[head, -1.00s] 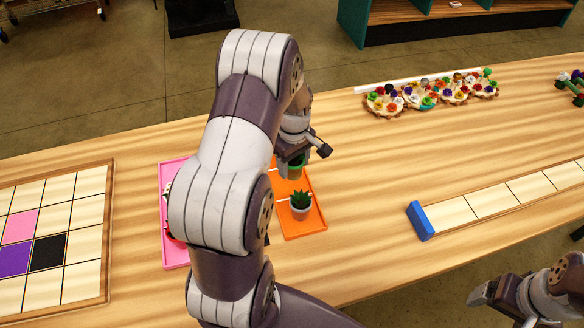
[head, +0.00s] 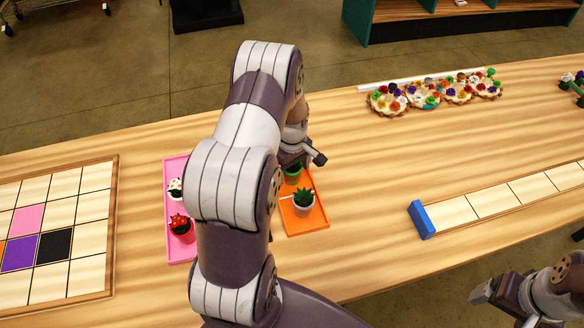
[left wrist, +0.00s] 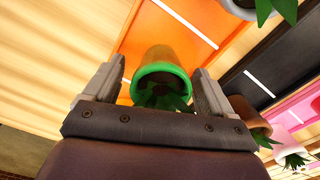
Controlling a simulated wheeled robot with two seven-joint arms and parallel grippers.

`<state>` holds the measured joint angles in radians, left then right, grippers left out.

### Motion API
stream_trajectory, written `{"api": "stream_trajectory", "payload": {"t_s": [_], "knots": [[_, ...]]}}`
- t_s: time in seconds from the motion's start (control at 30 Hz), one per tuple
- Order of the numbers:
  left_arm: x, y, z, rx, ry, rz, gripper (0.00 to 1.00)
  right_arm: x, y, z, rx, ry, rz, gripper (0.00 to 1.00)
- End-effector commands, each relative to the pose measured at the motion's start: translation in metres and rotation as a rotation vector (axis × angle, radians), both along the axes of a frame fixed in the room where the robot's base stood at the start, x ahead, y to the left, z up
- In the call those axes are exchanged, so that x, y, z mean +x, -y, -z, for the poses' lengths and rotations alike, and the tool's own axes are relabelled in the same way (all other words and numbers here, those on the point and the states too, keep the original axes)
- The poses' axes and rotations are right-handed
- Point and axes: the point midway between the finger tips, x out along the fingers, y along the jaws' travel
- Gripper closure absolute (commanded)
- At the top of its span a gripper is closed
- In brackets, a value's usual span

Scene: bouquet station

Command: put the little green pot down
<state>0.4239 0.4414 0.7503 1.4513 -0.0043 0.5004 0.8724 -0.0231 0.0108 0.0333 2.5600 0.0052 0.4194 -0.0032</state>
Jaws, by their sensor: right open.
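The little green pot (head: 292,177) is on the orange tray (head: 311,225), partly hidden by my left gripper (head: 303,158) in the head view. In the left wrist view the pot (left wrist: 161,70) has a bright green rim and a dark green plant. It stands between the two fingers of my left gripper (left wrist: 157,85), with narrow gaps showing beside it. The left fingers look open around it. My right gripper (head: 484,292) is open and empty at the lower right, away from the trays.
A pale pot with a spiky plant (head: 304,207) stands nearby on the orange tray. A pink tray (head: 178,253) holds a red cactus pot (head: 180,230). A black tray (left wrist: 245,68) shows between them.

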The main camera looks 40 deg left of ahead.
Motion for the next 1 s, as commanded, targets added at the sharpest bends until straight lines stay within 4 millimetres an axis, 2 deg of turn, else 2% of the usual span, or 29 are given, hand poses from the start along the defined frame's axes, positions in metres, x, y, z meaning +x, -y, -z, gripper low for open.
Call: {"api": "stream_trajectory", "payload": {"t_s": [0.13, 0.27, 0.5, 0.6, 0.73, 0.77, 0.83, 0.93, 1.0], "knots": [[0.0, 0.0, -0.002, 0.0, 0.0, 0.0, 0.15, 0.0, 0.0, -0.001, 0.0, 0.0, 0.0, 0.16], [0.001, -0.001, -0.017, 0.002, 0.004, 0.0, 0.15, 0.0, 0.0, 0.002, 0.0, 0.0, 0.0, 0.16], [0.001, 0.0, -0.08, 0.002, 0.006, 0.0, 0.15, 0.0, 0.0, 0.013, 0.0, 0.0, 0.0, 0.16], [0.001, 0.0, -0.102, 0.002, 0.005, 0.0, 0.15, 0.0, 0.0, 0.016, 0.0, 0.0, 0.0, 0.16], [0.001, 0.001, -0.119, 0.001, 0.002, 0.008, 0.15, 0.0, 0.0, 0.017, 0.0, 0.0, 0.0, 0.16], [0.0, 0.005, -0.122, 0.001, 0.003, 0.029, 0.15, 0.0, 0.0, 0.017, 0.0, 0.0, 0.0, 0.16], [-0.006, 0.027, -0.129, 0.005, 0.013, 0.162, 0.15, 0.0, 0.0, 0.017, 0.0, 0.0, 0.0, 0.16], [-0.028, 0.081, -0.137, 0.019, 0.043, 0.519, 0.15, 0.0, 0.0, 0.017, 0.0, 0.0, 0.0, 0.16], [-0.053, 0.115, -0.14, 0.035, 0.066, 0.782, 0.15, 0.0, 0.0, 0.017, 0.0, 0.0, 0.0, 0.16]]}}
